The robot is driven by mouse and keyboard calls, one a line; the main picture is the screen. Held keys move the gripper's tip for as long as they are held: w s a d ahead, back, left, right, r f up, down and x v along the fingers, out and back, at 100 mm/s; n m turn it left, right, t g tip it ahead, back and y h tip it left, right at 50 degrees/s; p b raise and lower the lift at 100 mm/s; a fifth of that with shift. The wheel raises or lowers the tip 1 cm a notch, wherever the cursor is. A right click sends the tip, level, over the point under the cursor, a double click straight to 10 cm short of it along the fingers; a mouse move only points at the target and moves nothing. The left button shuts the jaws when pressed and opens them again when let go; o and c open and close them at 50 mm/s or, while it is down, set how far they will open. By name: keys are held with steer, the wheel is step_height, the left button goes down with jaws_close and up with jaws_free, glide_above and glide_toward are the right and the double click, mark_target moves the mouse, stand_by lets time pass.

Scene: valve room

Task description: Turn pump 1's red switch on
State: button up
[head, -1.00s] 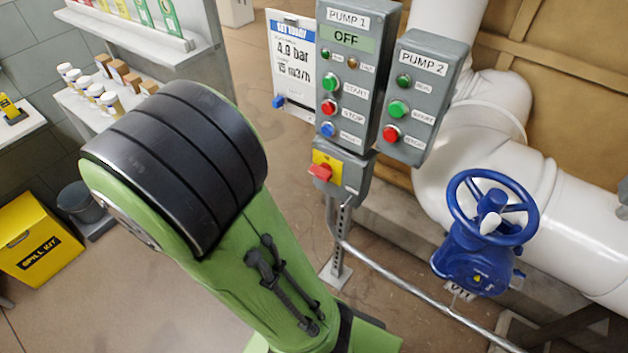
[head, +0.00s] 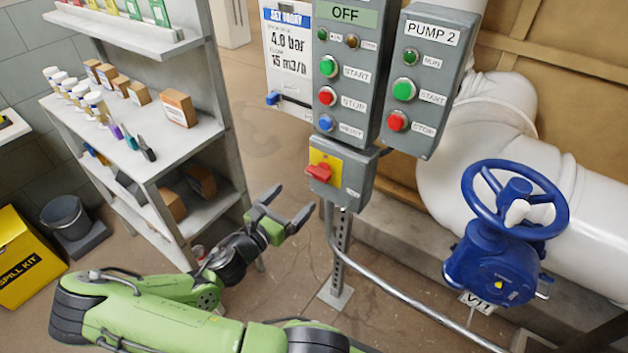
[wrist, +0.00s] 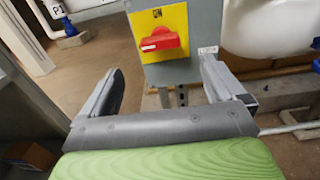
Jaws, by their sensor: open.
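Pump 1's red switch (head: 319,172) is a red rotary handle on a yellow plate, on a grey box below the pump 1 panel (head: 343,110). In the wrist view the red switch (wrist: 160,40) faces me, its handle lying roughly sideways, with "ON" printed above it. The pump 1 display (head: 344,14) reads OFF. My gripper (head: 287,207) is open and empty, left of and below the switch box in the head view, apart from it. In the wrist view my gripper's fingers (wrist: 167,95) stand either side, with the switch above and between them.
The pump 2 panel (head: 430,80) hangs right of pump 1's. A blue valve wheel (head: 514,203) and white pipe are farther right. A metal post (head: 341,260) and a curved conduit run below the box. A shelf (head: 165,165) with bottles and boxes stands at left.

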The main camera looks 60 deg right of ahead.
mark_target(315, 177)
steer(key=d, duration=0.3)
steer(key=s+d, duration=0.1)
steer(key=d, duration=0.2)
steer(key=d+b, duration=0.1)
steer(key=d, duration=0.3)
steer(key=shift+s, duration=0.3)
steer(key=shift+a, duration=0.1)
steer(key=c, duration=1)
steer(key=shift+c, duration=0.2)
